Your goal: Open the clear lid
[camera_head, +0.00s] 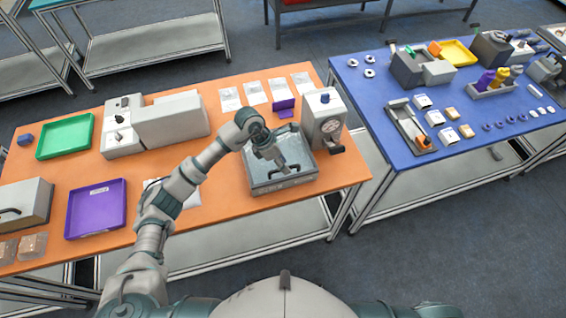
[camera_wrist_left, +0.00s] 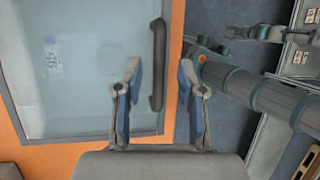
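The clear lid (camera_head: 262,172) closes the top of a grey-framed box on the orange table, and its pane also fills the upper left of the left wrist view (camera_wrist_left: 85,85). The lid lies flat. Its black handle (camera_head: 292,176) runs along the near side and also shows in the left wrist view (camera_wrist_left: 157,65). My left gripper (camera_head: 276,160) is over the lid, pointing down near the handle. In the left wrist view its fingers are apart, with the handle between them in the picture; contact is not visible. I cannot make out my right gripper.
A grey device with a round dial (camera_head: 325,122) stands right behind the box. A purple stand (camera_head: 284,107) and white cards (camera_head: 254,92) lie behind. A purple tray (camera_head: 96,209) and green tray (camera_head: 66,137) lie left. The blue table (camera_head: 378,98) is beyond a gap.

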